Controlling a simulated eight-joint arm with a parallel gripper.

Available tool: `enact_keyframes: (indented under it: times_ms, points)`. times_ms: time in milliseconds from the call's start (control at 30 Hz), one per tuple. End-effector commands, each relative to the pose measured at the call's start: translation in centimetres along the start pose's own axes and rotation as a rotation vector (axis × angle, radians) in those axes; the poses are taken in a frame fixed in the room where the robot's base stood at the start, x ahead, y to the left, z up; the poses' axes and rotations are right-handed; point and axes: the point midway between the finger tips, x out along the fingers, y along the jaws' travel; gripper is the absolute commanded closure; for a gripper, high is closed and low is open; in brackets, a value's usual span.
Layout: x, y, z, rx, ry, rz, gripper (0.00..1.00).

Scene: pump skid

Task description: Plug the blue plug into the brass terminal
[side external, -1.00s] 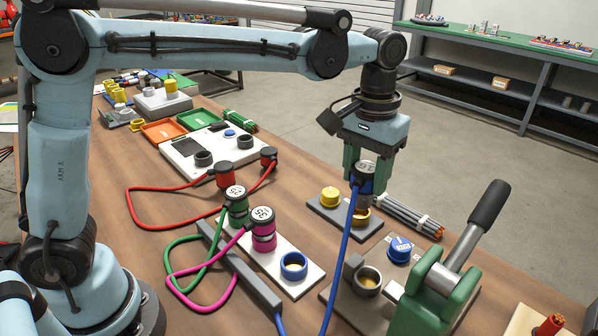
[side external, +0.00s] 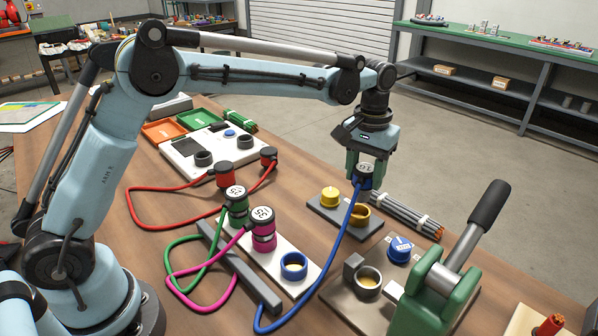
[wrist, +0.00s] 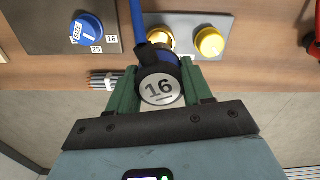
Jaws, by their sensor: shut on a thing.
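My gripper (side external: 366,160) is shut on the blue plug (side external: 365,183), just below its cap marked 16. The brass terminal (side external: 359,214) is an open brass ring on a small grey plate (side external: 325,204), beside a yellow cap (side external: 329,196). In the side view the plug is above and slightly behind the terminal, apparently apart from it. In the wrist view my gripper (wrist: 160,88) holds the plug (wrist: 154,55), which partly hides the terminal (wrist: 160,38). The plug's lower end is hard to see. The blue cable (side external: 346,228) hangs from the plug to the table.
A green lever press (side external: 440,285) with a blue size dial (side external: 399,249) and a brass-lined cup (side external: 367,281) stands right. A white strip (side external: 313,278) carries green and magenta plugs and an empty blue ring (side external: 293,266). A cable bundle (side external: 405,215) lies behind the terminal.

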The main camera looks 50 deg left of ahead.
Motion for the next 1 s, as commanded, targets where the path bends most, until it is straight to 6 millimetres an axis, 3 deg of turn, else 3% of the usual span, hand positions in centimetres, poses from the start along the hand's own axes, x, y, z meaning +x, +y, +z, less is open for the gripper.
enact_keyframes:
  times_ms: [200,1000]
  points:
    - [2.0,0.0,0.0,0.0,0.0,0.0,0.87]
    - [1.9,0.0,0.0,0.0,0.0,0.0,0.87]
